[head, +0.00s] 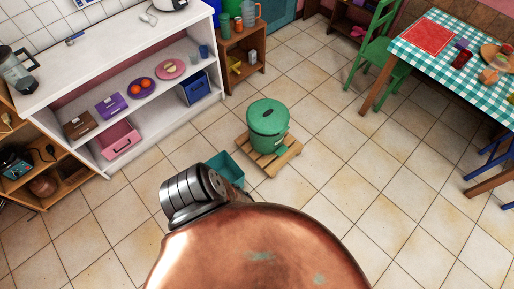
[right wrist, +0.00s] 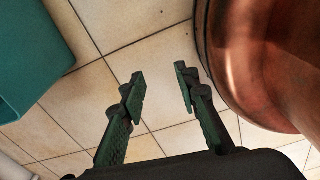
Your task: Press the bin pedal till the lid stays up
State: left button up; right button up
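The green bin (head: 268,128) stands upright on a wooden slatted platform (head: 287,158) on the floor, in the middle of the head view. Its lid (head: 267,112) looks closed. Neither gripper can be seen in the head view.
A teal open box (head: 226,166) sits on the floor left of the bin, partly hidden. A white shelf unit (head: 128,60) stands at left. A checked table (head: 470,62) and green chair (head: 375,50) stand at right. Tiles right of the bin are clear.

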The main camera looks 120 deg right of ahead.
aim_at(281, 150)
jog(key=z, duration=3.8)
jog(key=i, duration=0.2)
jog(key=z, duration=1.55)
